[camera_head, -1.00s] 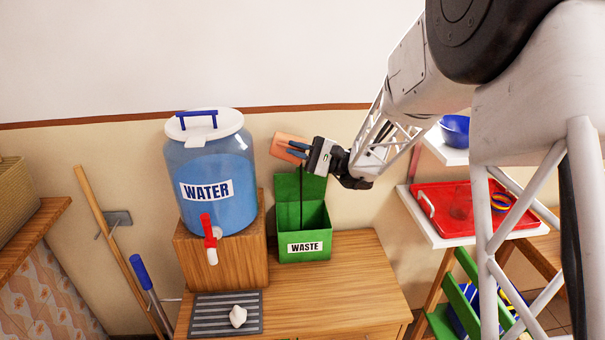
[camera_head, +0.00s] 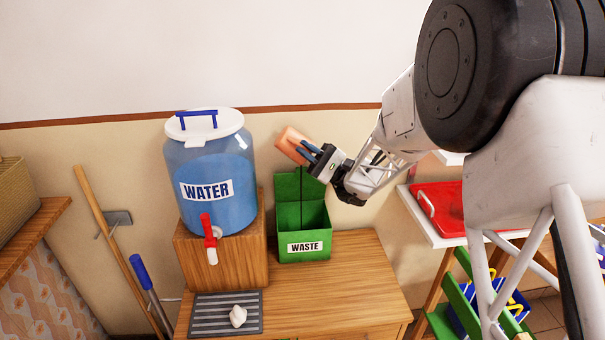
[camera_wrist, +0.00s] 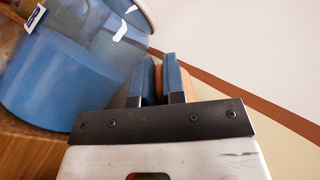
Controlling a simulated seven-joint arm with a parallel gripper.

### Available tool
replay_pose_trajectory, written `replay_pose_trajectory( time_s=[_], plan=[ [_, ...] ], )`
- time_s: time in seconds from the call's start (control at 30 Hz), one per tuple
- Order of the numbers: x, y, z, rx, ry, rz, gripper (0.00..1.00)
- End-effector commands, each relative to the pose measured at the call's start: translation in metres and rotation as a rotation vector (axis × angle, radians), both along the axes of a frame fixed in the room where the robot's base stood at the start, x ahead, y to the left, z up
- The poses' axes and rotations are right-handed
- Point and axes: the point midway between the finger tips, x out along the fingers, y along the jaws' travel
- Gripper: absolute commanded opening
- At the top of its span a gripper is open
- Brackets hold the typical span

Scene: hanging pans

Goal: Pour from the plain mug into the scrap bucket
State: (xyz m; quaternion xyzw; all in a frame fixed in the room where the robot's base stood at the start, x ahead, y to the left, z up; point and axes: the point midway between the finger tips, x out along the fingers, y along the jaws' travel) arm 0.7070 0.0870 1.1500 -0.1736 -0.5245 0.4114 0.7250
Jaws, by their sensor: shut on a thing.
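The plain orange-brown mug (camera_head: 292,144) is held in the air above the green scrap bucket, tilted on its side. My gripper (camera_head: 312,151) is shut on the mug from its right. In the wrist view the mug (camera_wrist: 158,80) shows only as a narrow strip between and behind the blue fingers (camera_wrist: 161,85). The scrap bucket (camera_head: 303,247) is a green open box with a raised lid, labelled WASTE, on the wooden cabinet. A thin dark vertical line runs from below the gripper down into the bucket. Whether it is a stream I cannot tell.
A blue WATER jug (camera_head: 212,188) with a red tap stands on a wooden block (camera_head: 190,255) left of the bucket. A grey drip mat (camera_head: 205,315) carries a white lump (camera_head: 238,316). A shelf with a red tray (camera_head: 437,207) stands right. The cabinet top (camera_head: 335,290) is clear in front.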

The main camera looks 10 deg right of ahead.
Motion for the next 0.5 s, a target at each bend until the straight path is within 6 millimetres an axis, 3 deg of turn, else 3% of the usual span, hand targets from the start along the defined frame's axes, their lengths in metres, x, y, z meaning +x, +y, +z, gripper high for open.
replay_pose_trajectory(
  time_s=[0.5],
  plan=[
    [0.001, 0.0049, 0.0013, -0.063, 0.012, 0.0, 0.0]
  ],
)
